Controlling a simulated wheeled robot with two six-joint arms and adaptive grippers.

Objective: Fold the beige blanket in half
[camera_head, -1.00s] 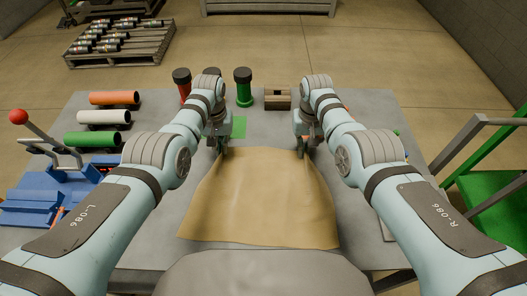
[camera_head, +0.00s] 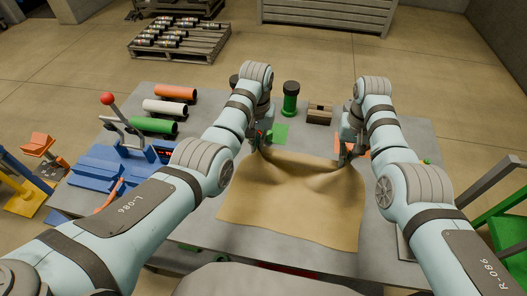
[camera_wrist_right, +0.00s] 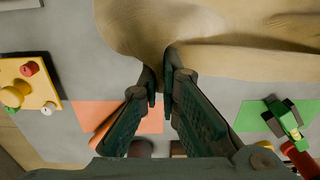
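The beige blanket (camera_head: 290,205) lies on the grey table, its near part flat. Its far edge is raised at both corners and sags between my grippers, with creases running from them. My left gripper (camera_head: 264,146) is at the far left corner and appears shut on the cloth; its fingertips are small in the head view. My right gripper (camera_head: 347,155) is at the far right corner. In the right wrist view the blanket (camera_wrist_right: 215,40) is pinched between the right fingertips (camera_wrist_right: 163,88).
Orange, white and green tubes (camera_head: 153,125) and a blue fixture (camera_head: 115,168) with a red-knobbed lever stand at the left. A green canister (camera_head: 290,99) and a brown box (camera_head: 319,113) stand behind the blanket. A yellow pegged board (camera_wrist_right: 28,84) shows in the right wrist view.

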